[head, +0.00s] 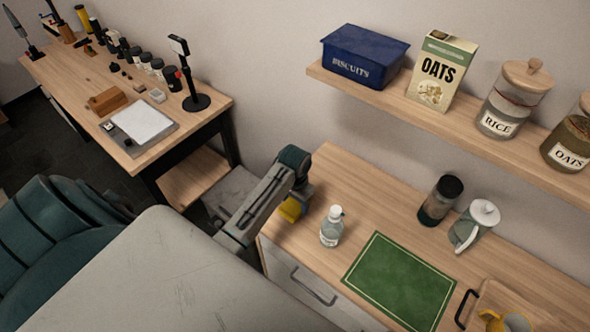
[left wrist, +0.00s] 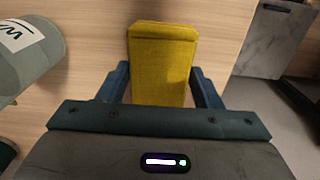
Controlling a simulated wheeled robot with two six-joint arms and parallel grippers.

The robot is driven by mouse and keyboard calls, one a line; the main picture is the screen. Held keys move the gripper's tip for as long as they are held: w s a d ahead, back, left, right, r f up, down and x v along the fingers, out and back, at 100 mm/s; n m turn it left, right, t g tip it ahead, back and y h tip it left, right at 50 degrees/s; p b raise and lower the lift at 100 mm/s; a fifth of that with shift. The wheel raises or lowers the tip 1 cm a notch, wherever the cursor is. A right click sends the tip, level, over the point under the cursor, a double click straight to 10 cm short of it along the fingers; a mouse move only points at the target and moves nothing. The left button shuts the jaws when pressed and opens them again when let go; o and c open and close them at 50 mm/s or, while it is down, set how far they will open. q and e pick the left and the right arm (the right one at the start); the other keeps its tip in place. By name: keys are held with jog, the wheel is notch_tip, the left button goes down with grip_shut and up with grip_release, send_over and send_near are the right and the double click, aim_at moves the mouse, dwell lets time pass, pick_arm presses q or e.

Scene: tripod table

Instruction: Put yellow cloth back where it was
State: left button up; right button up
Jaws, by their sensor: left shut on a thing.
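The yellow cloth (left wrist: 162,62) is a folded, flat-faced block in the left wrist view, between the two dark blue fingers of my left gripper (left wrist: 161,88). The gripper is shut on it. In the head view the cloth (head: 291,210) shows only as a small yellow patch below my left gripper (head: 296,192), at the left end of the wooden counter (head: 345,180). Most of it is hidden there by the gripper. I cannot tell whether it touches the counter. My right gripper is in neither view.
A clear labelled bottle (head: 332,227) stands close to the right of my left gripper. A dark jar (head: 440,200) and a white-lidded jug (head: 474,225) stand behind. A shelf (head: 400,103) overhangs the back. The counter's left edge is near.

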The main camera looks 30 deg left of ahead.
aim_at(295, 204)
pick_arm(q)
jog(key=shift+s+f, duration=0.1)
jog(key=shift+f, duration=0.35)
jog(key=o, duration=0.9)
jog(key=shift+f, duration=0.1)
jog(key=shift+r, duration=0.5)
notch_tip(295, 204, up, 7)
jog(key=b, duration=0.2)
jog(key=shift+b, duration=0.4)
notch_tip(295, 204, up, 4)
jog(key=p, duration=0.3)
jog(key=shift+r, duration=0.15)
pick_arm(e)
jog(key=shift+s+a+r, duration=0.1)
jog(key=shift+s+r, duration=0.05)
